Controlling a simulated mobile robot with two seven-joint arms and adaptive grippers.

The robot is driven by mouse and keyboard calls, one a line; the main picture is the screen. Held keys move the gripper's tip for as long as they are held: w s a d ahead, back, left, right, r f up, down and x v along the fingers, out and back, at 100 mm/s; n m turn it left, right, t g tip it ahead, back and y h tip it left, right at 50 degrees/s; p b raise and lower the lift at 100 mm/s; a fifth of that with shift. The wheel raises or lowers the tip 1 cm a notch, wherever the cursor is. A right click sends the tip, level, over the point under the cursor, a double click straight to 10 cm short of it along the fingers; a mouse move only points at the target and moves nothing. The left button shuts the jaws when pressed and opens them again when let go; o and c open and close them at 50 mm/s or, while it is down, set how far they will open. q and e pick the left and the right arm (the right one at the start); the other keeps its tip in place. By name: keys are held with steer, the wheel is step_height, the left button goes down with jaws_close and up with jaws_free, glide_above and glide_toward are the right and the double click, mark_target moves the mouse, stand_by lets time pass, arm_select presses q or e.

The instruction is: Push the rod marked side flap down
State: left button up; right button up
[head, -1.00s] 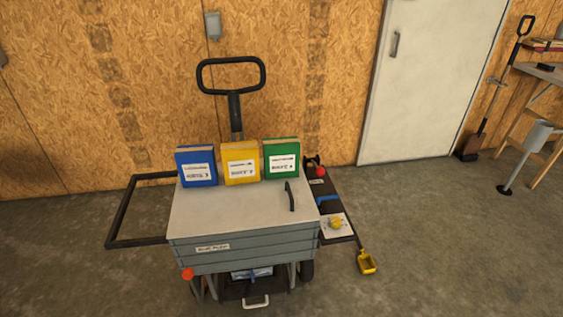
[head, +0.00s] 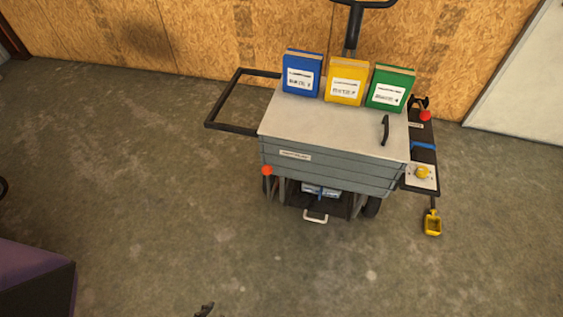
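A grey cart (head: 330,165) with a pale lid stands near the wall. A black panel (head: 424,155) along its right side carries a red knob (head: 425,115), a blue band and a yellow knob on a white plate. A yellow loop-ended piece (head: 432,223) hangs from its front end. An empty black frame (head: 222,108) sticks out on the left side. No rod marking can be read, so I cannot tell which side part is the flap. A small dark tip (head: 205,310) at the bottom edge may be my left gripper; its state is unclear. My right gripper is out of view.
Blue (head: 302,73), yellow (head: 346,81) and green (head: 390,88) labelled boxes stand at the lid's back edge. A black lid handle (head: 385,130) is at the right. A purple and black object (head: 35,280) is at the lower left. The concrete floor before the cart is open.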

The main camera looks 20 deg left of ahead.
arm_select(q)
steer(key=w+r+t+b, duration=0.1)
steer(key=w, duration=0.5)
steer(key=w+t+b, duration=0.1)
steer(key=w, duration=0.6)
steer(key=w+r+t+b, duration=0.1)
steer(key=w, duration=0.5)
steer(key=shift+w+r, duration=0.15)
steer(key=shift+r, duration=0.15)
jaws_close()
steer(key=w+a+r+n+t+b, duration=0.1)
steer(key=w+r, duration=0.3)
steer(key=w, duration=0.5)
steer(key=w+a+r+n+t+b, duration=0.1)
steer(key=w+r+t+b, duration=0.1)
steer(key=w+r, duration=0.3)
steer(key=w+t, duration=0.1)
steer(key=w, duration=0.3)
steer(key=shift+w+n+h, duration=0.25)
steer(key=shift+n+h, duration=0.05)
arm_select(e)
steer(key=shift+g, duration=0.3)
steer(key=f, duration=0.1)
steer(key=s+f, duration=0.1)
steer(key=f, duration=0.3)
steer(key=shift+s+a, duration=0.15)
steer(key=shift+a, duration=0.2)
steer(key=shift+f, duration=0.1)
